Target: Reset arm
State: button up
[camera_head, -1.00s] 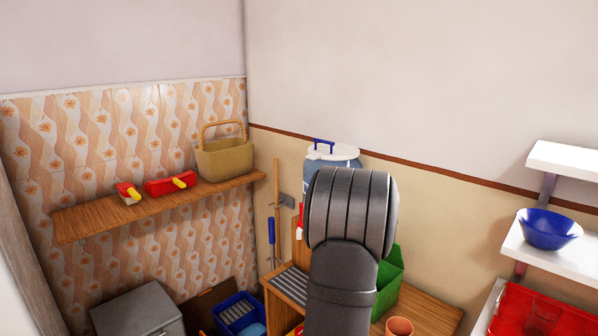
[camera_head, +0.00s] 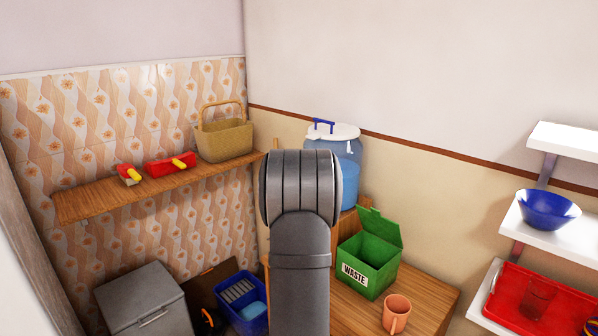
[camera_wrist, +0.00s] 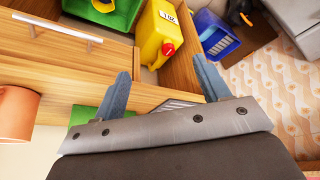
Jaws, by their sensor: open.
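My gripper (camera_wrist: 161,66) shows in the wrist view with its two grey fingers wide apart. Nothing is between them that I can see as held. Beyond the fingers lie the wooden counter and a yellow container (camera_wrist: 165,35) with a red cap. In the head view my arm rises in the middle of the picture, and its rounded grey joint hides part of the scene behind. The gripper itself is hidden in the head view.
A wooden shelf (camera_head: 95,202) holds a basket (camera_head: 224,140) and two red things with yellow handles. A green waste box (camera_head: 368,262) and an orange mug (camera_head: 396,313) stand on the counter. A red tray (camera_head: 510,308) and blue bowl (camera_head: 548,209) are at right.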

jog(key=shift+w+a, duration=0.7)
jog(key=shift+a, duration=0.15)
jog(key=shift+c, duration=0.3)
dwell(1.9)
